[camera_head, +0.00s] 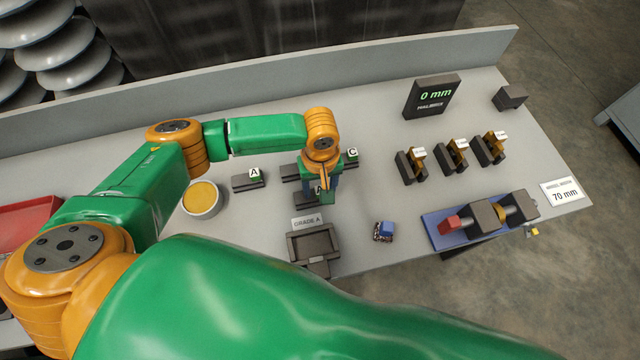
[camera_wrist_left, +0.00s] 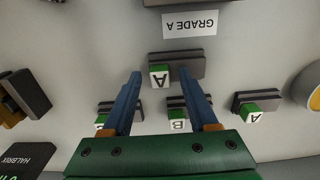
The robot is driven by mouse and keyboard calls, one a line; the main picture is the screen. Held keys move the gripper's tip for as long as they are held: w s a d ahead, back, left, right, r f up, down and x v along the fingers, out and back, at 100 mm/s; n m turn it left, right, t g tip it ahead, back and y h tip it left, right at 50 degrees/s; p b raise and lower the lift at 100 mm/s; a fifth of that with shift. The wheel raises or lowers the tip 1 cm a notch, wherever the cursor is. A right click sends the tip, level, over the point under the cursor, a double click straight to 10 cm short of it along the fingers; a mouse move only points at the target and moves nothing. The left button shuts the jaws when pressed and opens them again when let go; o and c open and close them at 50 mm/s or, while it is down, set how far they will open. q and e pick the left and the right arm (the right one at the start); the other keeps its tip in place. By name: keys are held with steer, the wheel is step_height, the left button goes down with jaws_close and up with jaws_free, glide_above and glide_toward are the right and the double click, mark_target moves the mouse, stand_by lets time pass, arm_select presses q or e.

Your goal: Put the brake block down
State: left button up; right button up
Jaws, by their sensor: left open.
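My left gripper (camera_head: 325,192) is over the middle of the bench with its blue fingers open. In the left wrist view, a dark brake block with a green and white A tag (camera_wrist_left: 170,60) lies on the bench at the fingertips (camera_wrist_left: 160,76). The tag shows between the fingers and one fingertip overlaps the block; contact cannot be told. In the head view the gripper partly hides this block. Another A-tagged block (camera_head: 247,183) lies to the left. A B-tagged block (camera_wrist_left: 178,113) and a C-tagged one (camera_head: 350,158) lie behind the gripper. My right gripper is out of view.
A dark tray (camera_head: 315,247) with a GRADE A card (camera_head: 307,222) is at the front edge. A yellow-filled round dish (camera_head: 201,198) stands left. A 0 mm display (camera_head: 432,96), several dark-and-orange fixtures (camera_head: 456,155), a blue-based device (camera_head: 480,222) and a small blue-topped item (camera_head: 384,231) are right.

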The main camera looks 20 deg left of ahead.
arm_select(q)
step_height(320, 180, up, 12)
stand_by(0.3)
stand_by(0.3)
